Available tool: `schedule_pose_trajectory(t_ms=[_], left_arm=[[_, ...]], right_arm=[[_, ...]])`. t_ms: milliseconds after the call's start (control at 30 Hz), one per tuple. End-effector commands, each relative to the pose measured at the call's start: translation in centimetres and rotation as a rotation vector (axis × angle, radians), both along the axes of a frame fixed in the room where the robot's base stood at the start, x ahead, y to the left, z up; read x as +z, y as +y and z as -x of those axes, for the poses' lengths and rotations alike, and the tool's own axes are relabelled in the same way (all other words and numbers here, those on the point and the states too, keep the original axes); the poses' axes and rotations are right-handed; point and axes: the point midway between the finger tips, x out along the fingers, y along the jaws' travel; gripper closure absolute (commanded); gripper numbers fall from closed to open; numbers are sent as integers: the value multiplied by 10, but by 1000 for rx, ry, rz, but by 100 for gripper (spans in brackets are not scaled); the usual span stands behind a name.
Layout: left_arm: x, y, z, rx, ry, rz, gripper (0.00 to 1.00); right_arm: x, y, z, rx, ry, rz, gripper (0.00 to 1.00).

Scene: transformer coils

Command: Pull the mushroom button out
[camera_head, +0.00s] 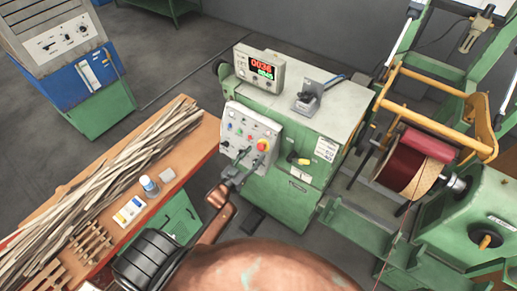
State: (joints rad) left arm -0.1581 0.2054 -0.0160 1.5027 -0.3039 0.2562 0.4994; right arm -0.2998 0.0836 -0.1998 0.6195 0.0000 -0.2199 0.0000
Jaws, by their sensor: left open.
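The mushroom button (262,145) is red on a yellow base, at the right side of the white control panel (233,122) on the front of the green machine. I cannot tell from this view whether it is pushed in or out. My left gripper (240,161) is open, in front of the lower part of the panel, a little below and left of the button. Its dark fingers look apart from the button and hold nothing I can see. They cover part of the panel's lower edge. My right gripper is not in view.
The green machine (290,190) carries a red digit display (261,68) on top. A wooden bench (190,140) with strips and a bottle (148,184) stands to the left. A winding machine with a dark red coil (402,168) stands to the right.

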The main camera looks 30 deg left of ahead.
Motion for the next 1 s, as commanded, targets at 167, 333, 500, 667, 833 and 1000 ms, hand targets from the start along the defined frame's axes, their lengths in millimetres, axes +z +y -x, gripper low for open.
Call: schedule_pose_trajectory(t_ms=[167, 333, 500, 667, 833, 1000], left_arm=[[1, -2, -25, 1, 0, 0, 54], [0, -2, -36, 1, 1, 0, 54], [-1, -2, -37, 1, 2, 0, 54], [-1, -3, -37, 1, 2, 0, 58], [-1, -3, -37, 1, 2, 0, 70], [-1, -3, -37, 1, 2, 0, 82]], right_arm=[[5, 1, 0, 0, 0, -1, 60], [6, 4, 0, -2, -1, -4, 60], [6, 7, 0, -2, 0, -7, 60], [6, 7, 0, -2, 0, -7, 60], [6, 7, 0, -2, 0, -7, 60], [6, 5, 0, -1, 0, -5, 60]])
